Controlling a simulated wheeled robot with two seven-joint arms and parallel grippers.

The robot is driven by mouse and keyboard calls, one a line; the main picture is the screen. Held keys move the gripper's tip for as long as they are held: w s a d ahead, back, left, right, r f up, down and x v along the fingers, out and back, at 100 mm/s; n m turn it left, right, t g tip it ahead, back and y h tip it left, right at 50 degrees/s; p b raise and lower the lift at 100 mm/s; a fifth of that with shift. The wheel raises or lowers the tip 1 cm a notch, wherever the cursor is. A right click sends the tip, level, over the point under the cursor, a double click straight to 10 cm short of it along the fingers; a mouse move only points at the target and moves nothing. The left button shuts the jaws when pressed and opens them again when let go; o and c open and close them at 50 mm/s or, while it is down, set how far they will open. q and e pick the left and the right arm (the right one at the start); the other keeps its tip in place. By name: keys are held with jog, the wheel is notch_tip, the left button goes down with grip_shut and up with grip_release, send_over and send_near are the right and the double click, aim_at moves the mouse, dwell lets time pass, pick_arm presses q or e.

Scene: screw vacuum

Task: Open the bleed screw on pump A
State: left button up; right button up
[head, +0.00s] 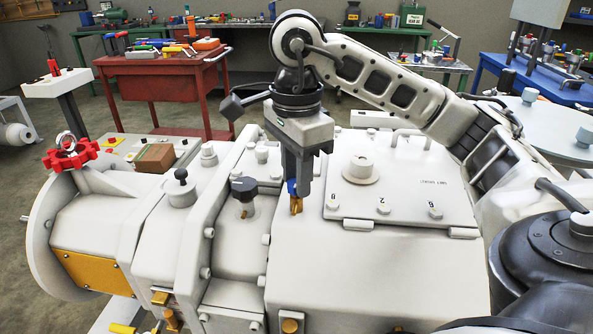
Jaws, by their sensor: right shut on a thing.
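A large off-white pump housing (350,265) fills the middle of the head view. A small screw with a blue head and a brass body (296,206) stands on its top, left of a flat cover plate. It appears to be the bleed screw. My right gripper (297,188) comes down from above and is shut on the blue head. The fingers hide most of that head, while the brass part shows below them. I cannot read a label that names pump A. My left gripper is not in view.
A black knob (244,190) stands just left of my right gripper. The cover plate (405,180) with a round boss (361,168) lies to its right. A red handwheel (70,155) is at the far left. A red tool cart (165,78) and a blue bench (545,82) stand behind.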

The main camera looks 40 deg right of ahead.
dwell(0.3)
jog(key=o, duration=1)
pick_arm(q)
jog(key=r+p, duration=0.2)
jog(key=p, duration=0.3)
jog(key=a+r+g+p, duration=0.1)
jog(key=p, duration=0.3)
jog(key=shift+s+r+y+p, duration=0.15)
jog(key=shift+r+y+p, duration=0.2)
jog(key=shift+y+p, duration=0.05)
pick_arm(e)
notch_tip(320, 180, up, 16)
